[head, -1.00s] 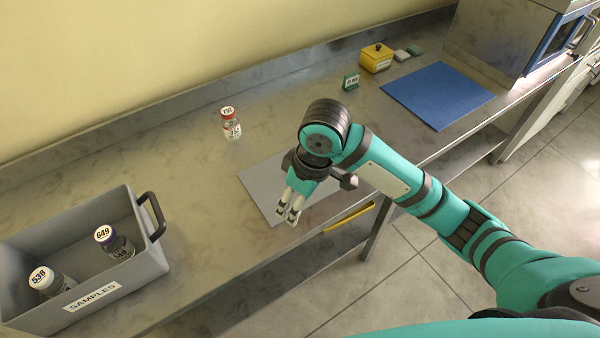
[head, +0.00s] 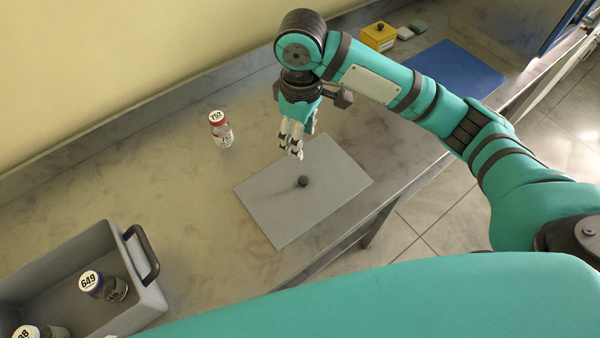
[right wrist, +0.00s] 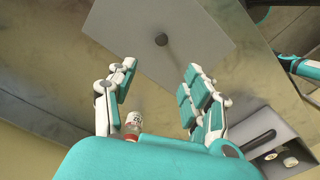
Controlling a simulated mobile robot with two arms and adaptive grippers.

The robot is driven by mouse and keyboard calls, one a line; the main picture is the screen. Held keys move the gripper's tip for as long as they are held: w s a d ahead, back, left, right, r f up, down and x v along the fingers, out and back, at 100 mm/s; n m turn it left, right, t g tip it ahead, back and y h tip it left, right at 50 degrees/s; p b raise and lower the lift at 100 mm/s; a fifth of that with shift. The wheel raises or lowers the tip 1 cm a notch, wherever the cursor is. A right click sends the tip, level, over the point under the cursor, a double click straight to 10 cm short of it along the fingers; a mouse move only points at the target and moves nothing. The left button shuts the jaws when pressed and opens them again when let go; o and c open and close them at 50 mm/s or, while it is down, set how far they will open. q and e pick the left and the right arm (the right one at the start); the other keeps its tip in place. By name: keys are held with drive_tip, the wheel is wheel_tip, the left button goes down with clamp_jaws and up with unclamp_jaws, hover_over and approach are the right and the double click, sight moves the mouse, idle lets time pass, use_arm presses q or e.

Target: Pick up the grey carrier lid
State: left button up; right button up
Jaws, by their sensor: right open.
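The grey carrier lid (head: 296,205) is a flat rectangular plate lying on the metal bench, with a small dark knob (head: 303,181) at its middle. In the right wrist view the lid (right wrist: 200,45) lies beyond the fingertips, with its knob (right wrist: 161,40) between the lines of the two fingers. My right gripper (head: 296,152) is above the lid's far edge, behind the knob in the head view. It is open and empty, and its fingers (right wrist: 157,78) stand well apart in the right wrist view. My left gripper is not in view.
The grey samples carrier (head: 145,300) with bottles (head: 105,287) inside stands at lower left. A bottle labelled 752 (head: 221,130) stands upright left of my right gripper. A blue mat (head: 455,75) and yellow box (head: 378,37) are at the back right.

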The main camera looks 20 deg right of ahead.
drive_tip(key=p, duration=0.2)
hover_over(304, 179)
drive_tip(key=f, duration=1)
drive_tip(key=shift+a+f, duration=0.3)
drive_tip(key=shift+d+f, duration=0.1)
drive_tip(key=shift+f, duration=0.35)
drive_tip(key=f, duration=0.2)
drive_tip(key=f+p, duration=0.1)
drive_tip(key=f, duration=0.1)
drive_tip(key=shift+d+f, duration=0.2)
drive_tip(key=shift+f, duration=0.1)
drive_tip(key=shift+s, duration=0.1)
clamp_jaws()
